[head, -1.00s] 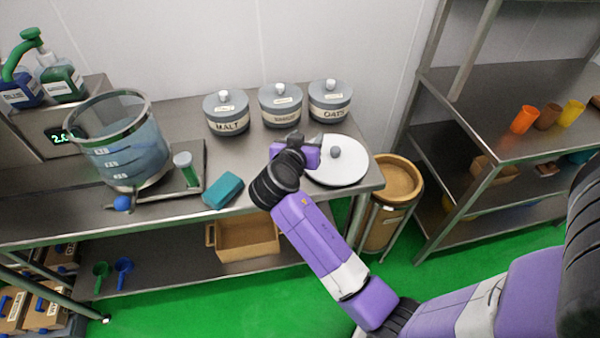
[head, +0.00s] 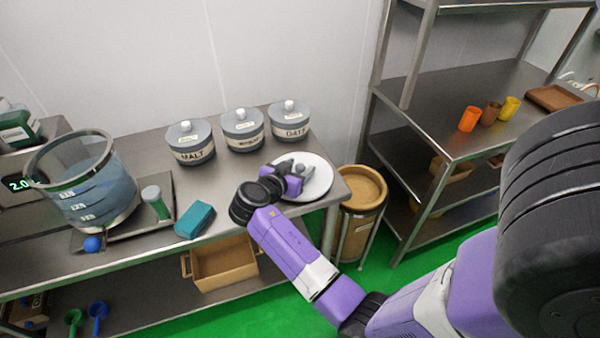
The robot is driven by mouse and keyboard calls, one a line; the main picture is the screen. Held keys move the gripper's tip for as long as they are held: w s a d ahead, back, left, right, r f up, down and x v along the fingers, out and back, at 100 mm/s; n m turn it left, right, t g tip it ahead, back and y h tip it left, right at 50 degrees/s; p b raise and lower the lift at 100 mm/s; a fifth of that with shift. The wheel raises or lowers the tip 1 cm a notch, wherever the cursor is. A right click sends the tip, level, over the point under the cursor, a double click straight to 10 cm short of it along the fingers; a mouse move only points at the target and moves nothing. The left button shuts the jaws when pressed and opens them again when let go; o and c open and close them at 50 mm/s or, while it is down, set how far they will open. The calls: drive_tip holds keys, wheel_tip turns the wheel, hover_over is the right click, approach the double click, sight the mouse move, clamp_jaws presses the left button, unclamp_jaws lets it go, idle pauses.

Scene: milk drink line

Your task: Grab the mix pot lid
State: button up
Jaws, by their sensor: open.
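The mix pot lid (head: 318,181) is a flat white disc with a small grey knob (head: 300,169) at its middle. It lies on the right end of the steel table. My gripper (head: 294,174) is open and reaches over the left part of the lid, with its fingers close to the knob. I cannot tell whether the fingers touch it. My purple wrist hides the lid's left edge.
Canisters marked MALT (head: 190,143), an unclear label (head: 243,130) and OATS (head: 289,122) stand behind the lid. A teal block (head: 195,220) lies left of my wrist. A brown bin (head: 356,222) stands beyond the table's right end. Shelving (head: 440,110) with cups is at right.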

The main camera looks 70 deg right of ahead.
drive_tip(key=shift+s+d+f, duration=0.1)
drive_tip(key=shift+d+f, duration=0.1)
drive_tip(key=shift+d, duration=0.2)
drive_tip(key=shift+c, duration=0.2)
clamp_jaws()
drive_tip(key=shift+r, duration=0.15)
